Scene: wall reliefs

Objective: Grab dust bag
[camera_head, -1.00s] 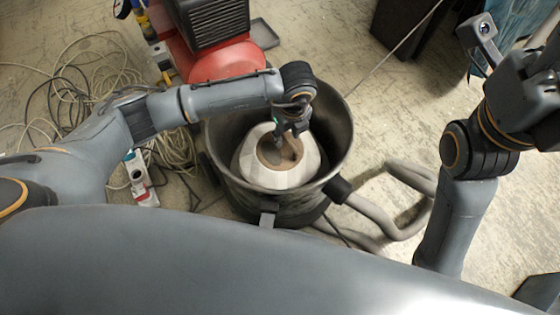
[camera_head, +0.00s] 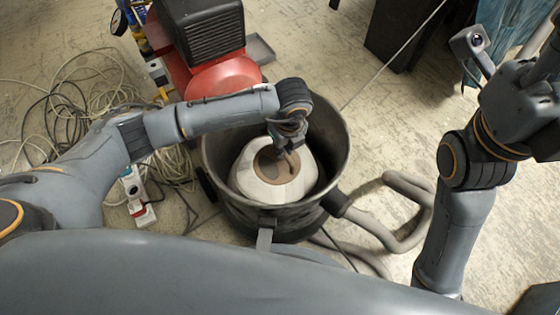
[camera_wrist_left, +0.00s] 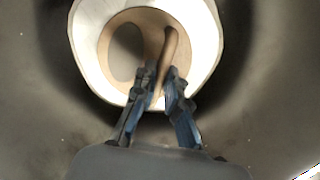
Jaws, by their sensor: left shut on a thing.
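The dust bag (camera_head: 248,181) is a white rounded bag with a tan collar around a dark round opening. It sits inside the open grey vacuum drum (camera_head: 334,185). My left gripper (camera_head: 288,157) reaches down into the drum from above. In the left wrist view its fingers (camera_wrist_left: 162,84) are shut on a brown raised part of the collar of the dust bag (camera_wrist_left: 88,42), beside the opening. The bag's underside is hidden. My right arm is at the right, away from the drum, and its fingers are not visible.
A grey hose (camera_head: 385,232) curls on the floor right of the drum. A red machine with a black ribbed top (camera_head: 203,30) stands behind it. Loose cables (camera_head: 80,105) and a power strip (camera_head: 137,195) lie at the left. Open floor (camera_head: 385,125) shows at the right.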

